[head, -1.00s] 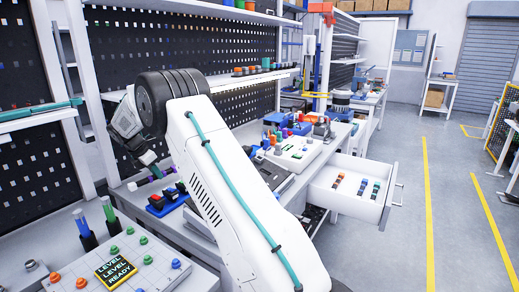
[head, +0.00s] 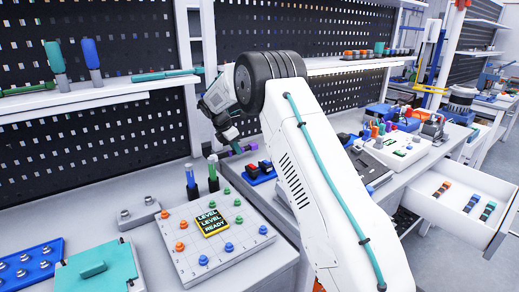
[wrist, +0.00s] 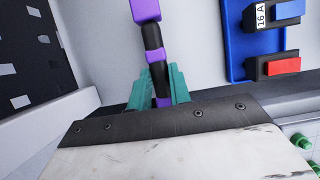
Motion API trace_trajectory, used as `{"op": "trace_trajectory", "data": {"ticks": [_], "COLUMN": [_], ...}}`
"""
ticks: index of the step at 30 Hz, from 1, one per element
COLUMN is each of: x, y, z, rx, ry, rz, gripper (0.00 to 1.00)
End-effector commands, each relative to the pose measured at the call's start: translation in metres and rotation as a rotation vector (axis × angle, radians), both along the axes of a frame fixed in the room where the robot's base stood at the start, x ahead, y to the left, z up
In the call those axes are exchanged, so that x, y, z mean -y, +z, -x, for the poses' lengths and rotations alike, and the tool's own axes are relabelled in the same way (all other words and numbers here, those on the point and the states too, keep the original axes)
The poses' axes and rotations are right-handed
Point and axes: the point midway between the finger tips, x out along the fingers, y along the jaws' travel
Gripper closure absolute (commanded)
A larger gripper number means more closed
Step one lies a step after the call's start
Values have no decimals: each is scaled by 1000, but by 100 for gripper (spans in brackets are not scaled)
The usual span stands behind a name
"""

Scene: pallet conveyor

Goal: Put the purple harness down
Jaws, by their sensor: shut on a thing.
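The purple harness (wrist: 153,55) is a strip of purple and black segments. In the wrist view it runs from the top edge down between the teal fingers. My gripper (wrist: 157,93) is shut on it, and the part between the fingers is partly hidden. In the head view my gripper (head: 233,143) is small, above the bench behind my arm, with purple harness ends (head: 250,148) showing beside it. I cannot tell whether the harness touches the bench.
A blue holder (head: 258,178) with red and blue blocks stands right of my gripper. A pegged panel (head: 190,254) with a "LEVEL READY" sign and two upright tools (head: 190,183) are nearer. An open drawer (head: 462,222) is at right. Pegboard stands behind.

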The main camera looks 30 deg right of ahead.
Motion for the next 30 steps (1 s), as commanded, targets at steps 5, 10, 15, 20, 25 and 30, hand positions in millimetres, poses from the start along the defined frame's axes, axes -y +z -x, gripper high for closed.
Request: {"op": "trace_trajectory", "data": {"ticks": [5, 10, 15, 20, 25, 30], "x": [51, 85, 99, 100, 99, 99], "y": [0, 0, 0, -14, -35, -35], "z": [-2, -3, -4, -3, -4, -4], "rx": [2, 2, 1, -2, -2, 1], "ry": [-4, -1, 1, 3, 2, 3], "rz": [0, 0, 0, 0, 0, 0], "gripper": [100, 100, 100, 100, 100, 100]}}
